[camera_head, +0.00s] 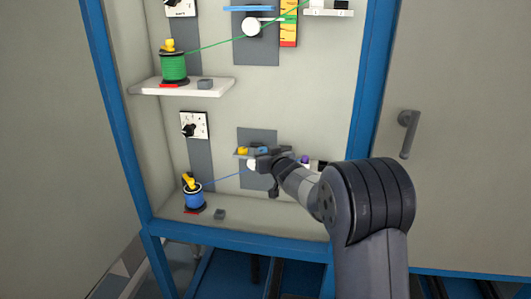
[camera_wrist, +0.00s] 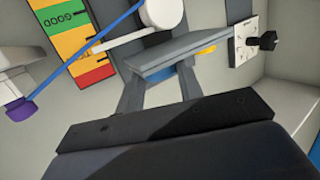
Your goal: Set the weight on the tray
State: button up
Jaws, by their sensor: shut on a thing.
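The tray (camera_head: 238,154) is a small grey shelf on the lower station. In the wrist view it is a grey slab (camera_wrist: 170,63), seen upside down. A yellow piece (camera_head: 242,150) sits at its left end. My gripper (camera_head: 264,154) is at the tray's right part. It is shut on a small blue thing, which I take to be the weight (camera_head: 259,149). Only a sliver of blue shows in the wrist view, behind the slab and between the fingers. I cannot tell whether the weight touches the tray.
A white pulley (camera_head: 252,165) is just below the tray, with a blue cable running to the blue spool (camera_head: 194,198). A dial (camera_head: 194,125) is at upper left. A coloured gauge (camera_wrist: 75,45) and a purple-tipped part (camera_wrist: 20,108) are close by. A shelf (camera_head: 180,87) is above.

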jog(key=shift+f+b, duration=1)
jog(key=shift+f, duration=0.45)
jog(key=o, duration=1.2)
jog(key=shift+c, duration=0.2)
jog(key=b+v, duration=0.1)
jog(key=v, duration=1)
jog(key=s, duration=0.2)
jog(key=s+b, duration=0.1)
jog(key=s+a+r, duration=0.1)
jog(key=s, duration=0.1)
jog(key=shift+s+a+r, duration=0.1)
jog(key=shift+s+a, duration=0.05)
jog(key=shift+s, duration=0.2)
